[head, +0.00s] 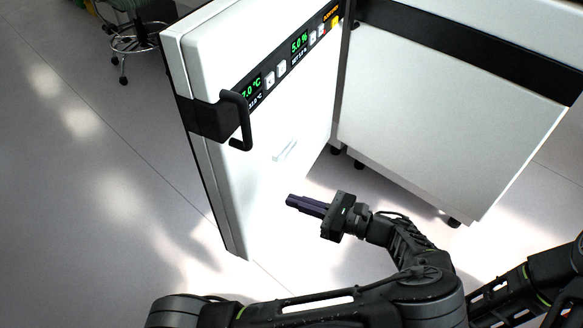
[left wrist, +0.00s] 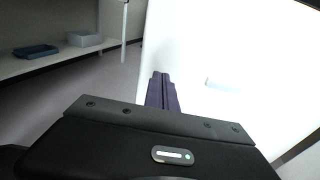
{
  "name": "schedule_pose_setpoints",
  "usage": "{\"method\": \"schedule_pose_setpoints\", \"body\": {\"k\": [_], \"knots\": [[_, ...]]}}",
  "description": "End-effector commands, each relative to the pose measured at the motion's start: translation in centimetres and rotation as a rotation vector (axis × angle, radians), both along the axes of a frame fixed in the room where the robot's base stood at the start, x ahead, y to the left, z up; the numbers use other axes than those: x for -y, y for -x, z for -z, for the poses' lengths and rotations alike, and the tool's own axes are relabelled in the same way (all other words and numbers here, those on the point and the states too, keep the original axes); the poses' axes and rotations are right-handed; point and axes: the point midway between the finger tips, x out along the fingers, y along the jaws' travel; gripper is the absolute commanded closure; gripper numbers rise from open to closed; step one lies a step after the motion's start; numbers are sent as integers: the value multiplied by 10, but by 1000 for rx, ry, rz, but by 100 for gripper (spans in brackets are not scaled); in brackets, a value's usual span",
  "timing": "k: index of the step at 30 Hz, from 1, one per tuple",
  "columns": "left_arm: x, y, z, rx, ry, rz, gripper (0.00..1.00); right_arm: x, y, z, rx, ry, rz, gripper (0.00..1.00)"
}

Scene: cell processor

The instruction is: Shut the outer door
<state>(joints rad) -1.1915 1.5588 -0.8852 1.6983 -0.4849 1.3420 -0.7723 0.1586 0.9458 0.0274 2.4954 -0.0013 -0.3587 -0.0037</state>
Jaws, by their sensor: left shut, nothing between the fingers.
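The white outer door (head: 290,110) stands swung open, at an angle to the white cabinet wall at right. Its outer face carries a black band with green readouts. A black bar handle (head: 243,120) is at its left, free edge. My left gripper (head: 290,201) is shut and empty, in front of the lower door face. Its tips point left toward the free edge; I cannot tell whether they touch the door. In the left wrist view the shut fingers (left wrist: 161,78) overlap the left edge of the white door (left wrist: 200,45). The door's inner side is hidden. My right gripper is out of view.
The white cabinet wall (head: 450,110) with a black band stands at right on dark feet. A wheeled stool (head: 135,35) is at the upper left. Floor left of the door is clear. The left wrist view shows a shelf with a blue tray (left wrist: 36,51) and grey box (left wrist: 85,39).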

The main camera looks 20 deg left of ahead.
Motion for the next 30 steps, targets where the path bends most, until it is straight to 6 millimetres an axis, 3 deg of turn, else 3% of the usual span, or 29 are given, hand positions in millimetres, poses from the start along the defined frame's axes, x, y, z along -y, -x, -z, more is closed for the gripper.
{"method": "schedule_pose_setpoints", "body": {"k": [1, 4, 17, 23, 30], "knots": [[9, -4, -17, 12, -39, 17, 100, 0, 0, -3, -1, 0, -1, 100], [18, -6, -32, 22, -77, 28, 100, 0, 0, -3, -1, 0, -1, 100], [16, -6, -32, 22, -79, 24, 100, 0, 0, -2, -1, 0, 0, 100], [-1, -6, -32, 19, -76, 19, 100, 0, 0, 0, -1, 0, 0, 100], [-43, -8, -32, 22, -79, 23, 100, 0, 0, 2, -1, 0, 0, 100]]}}
